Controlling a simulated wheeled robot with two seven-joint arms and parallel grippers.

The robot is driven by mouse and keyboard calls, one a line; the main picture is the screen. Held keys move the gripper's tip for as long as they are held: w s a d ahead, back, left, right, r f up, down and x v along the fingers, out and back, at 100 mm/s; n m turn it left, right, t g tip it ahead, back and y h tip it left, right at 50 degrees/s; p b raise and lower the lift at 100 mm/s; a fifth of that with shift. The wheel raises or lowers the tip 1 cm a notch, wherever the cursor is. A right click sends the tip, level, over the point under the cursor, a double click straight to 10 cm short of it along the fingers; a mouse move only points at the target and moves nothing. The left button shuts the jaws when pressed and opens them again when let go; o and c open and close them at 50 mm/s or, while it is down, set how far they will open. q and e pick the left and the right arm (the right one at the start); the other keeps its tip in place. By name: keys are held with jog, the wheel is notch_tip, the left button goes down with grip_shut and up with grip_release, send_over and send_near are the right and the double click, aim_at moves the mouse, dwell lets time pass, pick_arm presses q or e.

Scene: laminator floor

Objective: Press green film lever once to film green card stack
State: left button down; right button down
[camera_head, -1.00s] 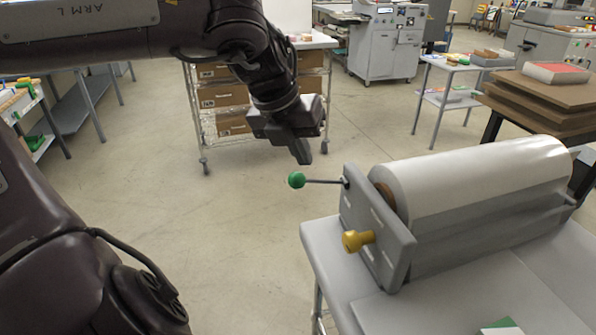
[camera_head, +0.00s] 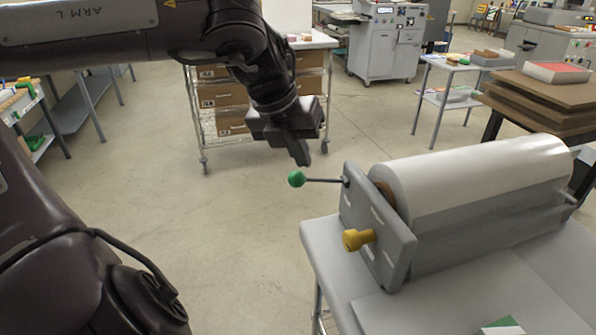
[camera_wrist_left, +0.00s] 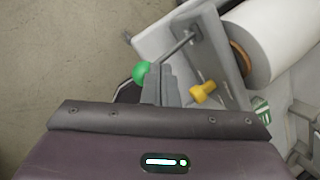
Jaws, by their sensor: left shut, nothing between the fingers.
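The green film lever is a thin rod with a round green knob (camera_head: 296,179), sticking out left from the grey end plate of the film roller (camera_head: 480,180). The knob also shows in the left wrist view (camera_wrist_left: 142,72). My left gripper (camera_head: 302,160) is shut and empty, pointing down, with its tips just above the knob in the head view. In the wrist view the fingers (camera_wrist_left: 161,82) appear right beside the knob; I cannot tell whether they touch. A green and white item, perhaps the card stack (camera_head: 502,327), is partly cut off at the bottom edge. My right gripper is not in view.
A yellow knob (camera_head: 357,239) sits on the end plate below the lever. The roller stands on a light grey table (camera_head: 335,270). A wire rack with boxes (camera_head: 220,95) stands behind my left arm. The floor left of the table is clear.

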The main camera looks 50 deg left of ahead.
pick_arm(q)
jog(key=shift+f, duration=0.25)
dwell(0.4)
jog(key=shift+s+a+f+b, duration=0.1)
jog(key=shift+s+f+b, duration=0.1)
jog(key=shift+f+b, duration=0.3)
jog(key=shift+s+a+f+b, duration=0.1)
jog(key=shift+s+f+b, duration=0.05)
jog(key=shift+f+b, duration=0.3)
dwell(0.8)
dwell(0.5)
jog(key=shift+w+d+r+p, duration=0.15)
jog(key=shift+w+r+p, duration=0.1)
jog(key=shift+r+p, duration=0.6)
jog(key=shift+w+d+r+p, duration=0.1)
jog(key=shift+w+r+p, duration=0.15)
jog(key=shift+r+p, duration=0.55)
jog(key=r+p, duration=0.3)
jog(key=w+r+p, duration=0.1)
jog(key=p, duration=0.1)
jog(key=shift+w+d+r, duration=0.1)
jog(key=shift+d+r, duration=0.15)
jog(key=shift+d, duration=0.05)
